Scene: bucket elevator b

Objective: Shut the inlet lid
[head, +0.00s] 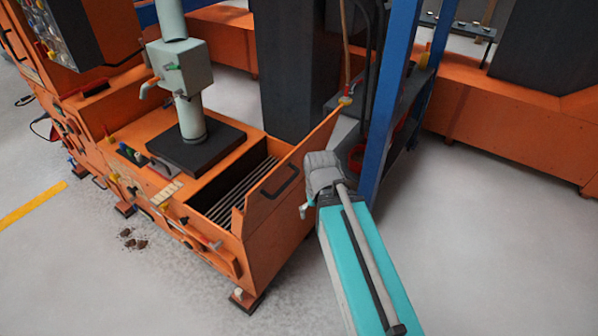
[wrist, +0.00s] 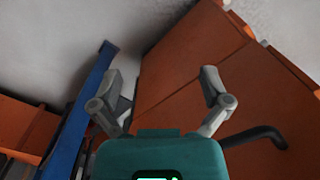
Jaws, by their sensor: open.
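The inlet lid (head: 290,172) is an orange panel with a black handle (head: 280,181). It stands raised and tilted along the right side of the inlet opening, which shows a dark slatted grate (head: 234,190). My arm reaches in from the lower right in the head view, its grey wrist end close to the lid's right side; the fingers are hard to make out there. In the wrist view my gripper (wrist: 161,80) is open and empty, with orange panels (wrist: 190,60) beyond its fingers. A black handle (wrist: 255,136) shows right of the fingers. I cannot tell whether the gripper touches the lid.
A blue post (head: 388,100) stands just right of my wrist, and shows at left in the wrist view (wrist: 85,115). A pale green pipe unit (head: 182,68) stands on the orange machine left of the inlet. Grey floor (head: 500,230) is clear on the right.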

